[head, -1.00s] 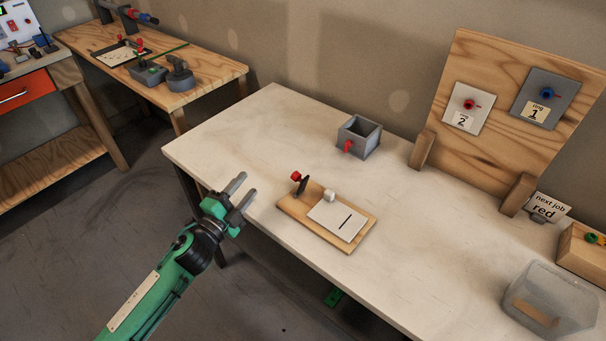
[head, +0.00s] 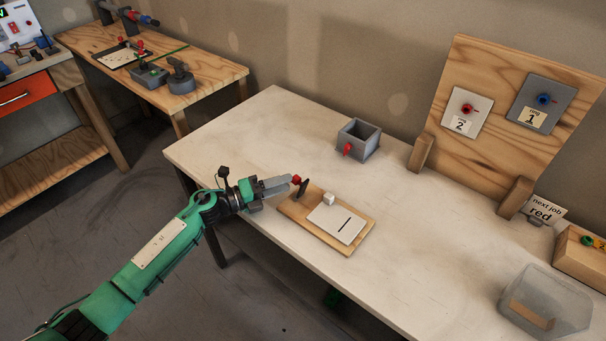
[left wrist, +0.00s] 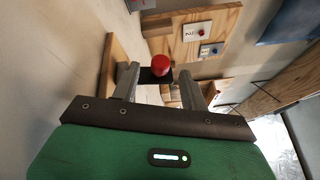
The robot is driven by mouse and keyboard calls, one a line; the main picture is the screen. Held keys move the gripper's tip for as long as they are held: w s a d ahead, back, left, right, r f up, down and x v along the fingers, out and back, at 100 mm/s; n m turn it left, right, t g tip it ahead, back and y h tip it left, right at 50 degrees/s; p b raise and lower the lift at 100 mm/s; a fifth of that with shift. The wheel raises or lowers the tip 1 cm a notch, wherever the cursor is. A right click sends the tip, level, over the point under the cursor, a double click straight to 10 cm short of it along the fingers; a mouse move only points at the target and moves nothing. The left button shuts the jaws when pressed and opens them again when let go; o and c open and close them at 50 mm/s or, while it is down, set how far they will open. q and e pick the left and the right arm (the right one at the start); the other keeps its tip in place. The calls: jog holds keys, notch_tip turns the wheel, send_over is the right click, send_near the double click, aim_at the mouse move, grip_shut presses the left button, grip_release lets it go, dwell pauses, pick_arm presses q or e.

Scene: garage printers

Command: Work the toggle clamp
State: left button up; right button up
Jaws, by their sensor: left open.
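The toggle clamp has a dark lever with a red knob (head: 297,180) and stands at the left end of a wooden base board (head: 357,244). My right gripper is not in view.
A grey box with a red part (head: 358,140) stands behind the clamp board. A wooden panel (head: 500,75) with rings 1 and 2 stands at the back right. A clear bin (head: 565,292) and a "next job red" card (head: 543,210) are at the right. The table's middle is clear.

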aim_at(300, 178)
pick_arm(q)
jog(key=x, duration=0.5)
jog(key=shift+w+d+p, duration=0.1)
jog(key=shift+d+p, duration=0.15)
jog(key=shift+p, duration=0.15)
jog(key=shift+w+d, duration=0.2)
jog(key=shift+d, duration=0.15)
grip_shut()
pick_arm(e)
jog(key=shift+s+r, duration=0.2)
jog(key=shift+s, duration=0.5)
